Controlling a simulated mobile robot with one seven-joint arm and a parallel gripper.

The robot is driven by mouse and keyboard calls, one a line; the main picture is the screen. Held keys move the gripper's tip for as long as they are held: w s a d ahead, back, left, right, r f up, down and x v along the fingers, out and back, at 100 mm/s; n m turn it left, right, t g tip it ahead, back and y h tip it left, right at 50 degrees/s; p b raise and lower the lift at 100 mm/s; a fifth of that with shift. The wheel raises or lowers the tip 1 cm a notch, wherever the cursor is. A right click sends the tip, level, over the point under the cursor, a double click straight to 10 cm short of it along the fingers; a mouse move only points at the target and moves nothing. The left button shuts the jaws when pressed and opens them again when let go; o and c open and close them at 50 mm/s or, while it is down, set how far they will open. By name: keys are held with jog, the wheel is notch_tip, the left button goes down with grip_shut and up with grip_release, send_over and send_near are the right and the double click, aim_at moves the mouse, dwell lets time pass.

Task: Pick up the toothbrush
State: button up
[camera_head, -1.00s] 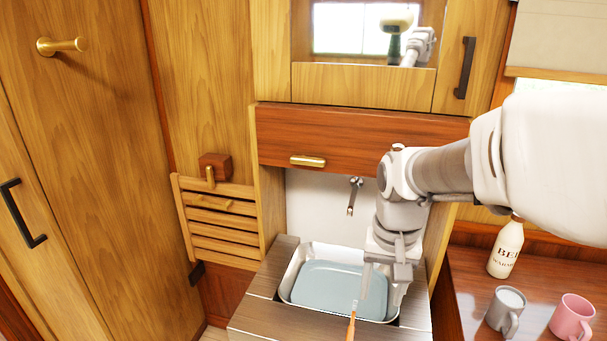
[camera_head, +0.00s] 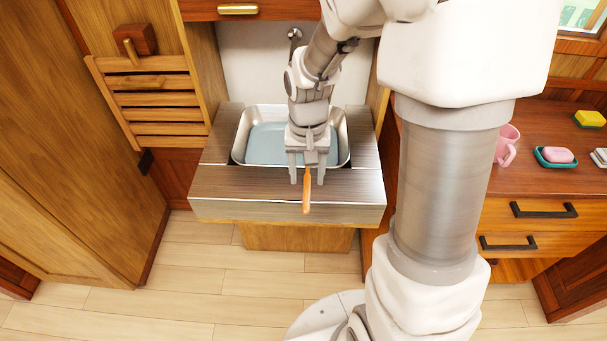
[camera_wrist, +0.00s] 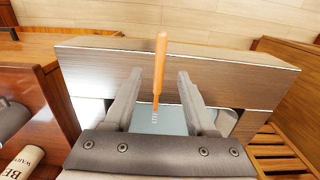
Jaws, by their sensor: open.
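The toothbrush has an orange handle (camera_head: 306,192) that points toward the front edge of the sink counter. In the wrist view the orange handle (camera_wrist: 160,65) lies between the fingers and reaches past their tips, and its pale bristled head (camera_wrist: 155,114) is nearer the palm, over the blue-grey basin area. My gripper (camera_head: 307,180) is open, with one finger on each side of the toothbrush and a gap on both sides. It also shows in the wrist view (camera_wrist: 158,76). Whether the toothbrush touches the counter beneath it I cannot tell.
A metal basin (camera_head: 343,125) with a blue-grey bottom is set in the wooden counter (camera_head: 230,183). A faucet (camera_head: 294,36) is on the wall behind. At right, a pink mug (camera_head: 507,145) and a pink soap on a teal dish (camera_head: 556,156) stand on a wooden surface.

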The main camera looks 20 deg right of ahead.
aim_at(307, 197)
jog(key=f+b, duration=0.1)
jog(key=f, duration=0.5)
jog(key=shift+s, duration=0.2)
grip_shut()
